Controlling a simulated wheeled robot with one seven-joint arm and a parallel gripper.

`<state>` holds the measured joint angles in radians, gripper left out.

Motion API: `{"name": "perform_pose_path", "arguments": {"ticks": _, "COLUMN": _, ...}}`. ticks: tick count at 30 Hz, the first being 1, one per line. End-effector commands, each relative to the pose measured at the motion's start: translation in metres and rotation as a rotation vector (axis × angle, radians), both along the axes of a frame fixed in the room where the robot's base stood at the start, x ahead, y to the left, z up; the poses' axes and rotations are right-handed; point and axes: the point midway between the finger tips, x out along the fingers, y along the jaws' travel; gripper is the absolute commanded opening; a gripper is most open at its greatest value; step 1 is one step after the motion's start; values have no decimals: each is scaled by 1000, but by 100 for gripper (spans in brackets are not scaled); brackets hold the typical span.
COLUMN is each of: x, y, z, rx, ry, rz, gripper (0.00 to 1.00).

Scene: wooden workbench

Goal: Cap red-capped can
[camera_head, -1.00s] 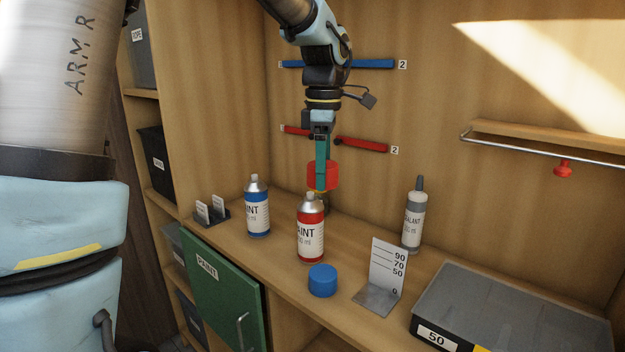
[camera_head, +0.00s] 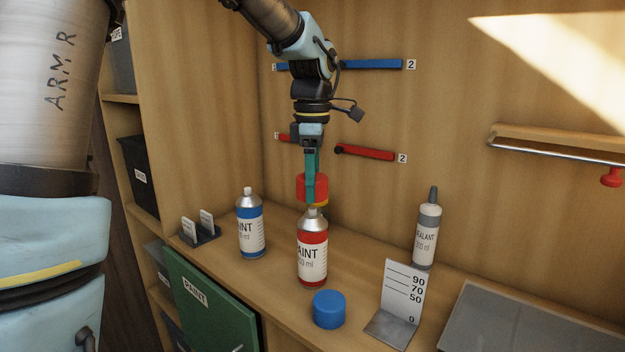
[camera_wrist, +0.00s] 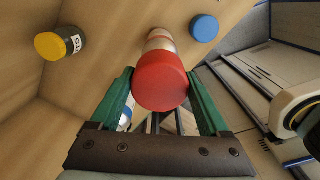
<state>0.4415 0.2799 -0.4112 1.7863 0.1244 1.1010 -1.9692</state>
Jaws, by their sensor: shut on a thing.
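My gripper (camera_head: 311,188) points down and is shut on a red cap (camera_head: 322,187). The wrist view shows the red cap (camera_wrist: 162,80) between the green fingers. The red paint can (camera_head: 312,255) stands upright on the bench with a bare silver top. The held cap is just above this top in the head view, in line with it; the exact gap cannot be told. In the wrist view the can's body (camera_wrist: 160,40) is partly hidden behind the cap.
A blue paint can (camera_head: 251,230) stands left of the red one. A loose blue cap (camera_head: 328,309) lies in front. A height gauge (camera_head: 398,290) and a sealant tube (camera_head: 426,235) stand right. A yellow-capped can (camera_wrist: 55,45) shows in the wrist view.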

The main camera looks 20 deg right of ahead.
Motion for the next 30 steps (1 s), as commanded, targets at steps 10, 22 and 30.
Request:
{"name": "perform_pose_path", "arguments": {"ticks": 10, "x": 0, "y": 0, "z": -37, "rx": 1, "ry": 0, "rz": -1, "gripper": 28}}
{"name": "perform_pose_path", "arguments": {"ticks": 22, "x": 0, "y": 0, "z": -51, "rx": 0, "ry": 0, "rz": 0, "gripper": 28}}
{"name": "perform_pose_path", "arguments": {"ticks": 30, "x": 0, "y": 0, "z": -51, "rx": 0, "ry": 0, "rz": 0, "gripper": 28}}
